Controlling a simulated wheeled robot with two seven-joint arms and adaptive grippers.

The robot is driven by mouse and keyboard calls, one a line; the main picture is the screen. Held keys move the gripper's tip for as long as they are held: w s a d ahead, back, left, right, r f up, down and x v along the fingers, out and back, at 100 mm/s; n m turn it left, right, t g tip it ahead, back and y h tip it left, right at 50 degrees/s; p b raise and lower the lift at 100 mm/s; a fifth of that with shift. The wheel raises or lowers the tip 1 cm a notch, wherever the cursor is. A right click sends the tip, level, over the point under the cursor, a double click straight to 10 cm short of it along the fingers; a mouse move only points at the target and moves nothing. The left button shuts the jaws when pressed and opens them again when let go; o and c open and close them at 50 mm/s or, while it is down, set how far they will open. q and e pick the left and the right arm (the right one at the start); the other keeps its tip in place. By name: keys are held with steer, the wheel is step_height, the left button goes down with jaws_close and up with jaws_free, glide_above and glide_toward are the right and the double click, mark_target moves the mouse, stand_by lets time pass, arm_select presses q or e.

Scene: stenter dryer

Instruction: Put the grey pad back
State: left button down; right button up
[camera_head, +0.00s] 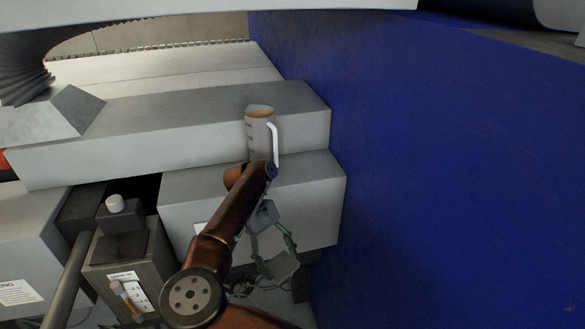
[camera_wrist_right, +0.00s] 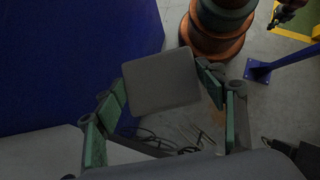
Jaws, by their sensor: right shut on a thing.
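The grey pad (camera_head: 283,266) is a flat, square piece with rounded corners. It hangs tilted at the fingertips of my right gripper (camera_head: 270,248), low in front of the lower grey block. In the right wrist view the pad (camera_wrist_right: 160,80) shows its broad face, and the green-lined fingers of the right gripper (camera_wrist_right: 170,105) stand on both sides of it. The right gripper is shut on the pad. The exact finger contact is partly hidden behind the pad. My left gripper does not show clearly in either view.
A measuring jug (camera_head: 259,130) with tan contents stands on the stepped grey housing (camera_head: 200,125), close behind my right arm. A tall blue wall (camera_head: 450,160) bounds the right side. A box with a white knob (camera_head: 115,204) stands left. Dark cables (camera_wrist_right: 160,142) lie below the pad.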

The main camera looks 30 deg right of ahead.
steer(key=w+d+r+n+t+h+b, duration=0.1)
steer(key=w+d+r+n+t+b, duration=0.3)
steer(key=r+n, duration=0.5)
steer(key=w+d+r+n+t+b, duration=0.1)
steer(key=d+r+n+t+b, duration=0.35)
steer(key=r+n, duration=0.45)
steer(key=w+d+r+n+t+h+b, duration=0.1)
steer(key=w+d+r+n+t+b, duration=0.2)
steer(key=d+r+n, duration=0.55)
steer(key=b, duration=0.1)
glide_toward(307, 165)
steer(key=shift+w+d+f+m, duration=0.2)
steer(key=shift+w+d+m, duration=0.25)
steer(key=shift+w+d, duration=0.2)
steer(key=x, duration=0.2)
steer(key=b+x, duration=0.1)
steer(key=x, duration=0.1)
steer(key=shift+s+a+f, duration=0.25)
steer(key=shift+f, duration=0.4)
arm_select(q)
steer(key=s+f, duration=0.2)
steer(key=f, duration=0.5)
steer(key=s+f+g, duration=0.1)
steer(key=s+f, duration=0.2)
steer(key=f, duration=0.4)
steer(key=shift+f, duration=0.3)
arm_select(e)
steer(key=shift+s+a+r, duration=0.1)
steer(key=shift+r, duration=0.05)
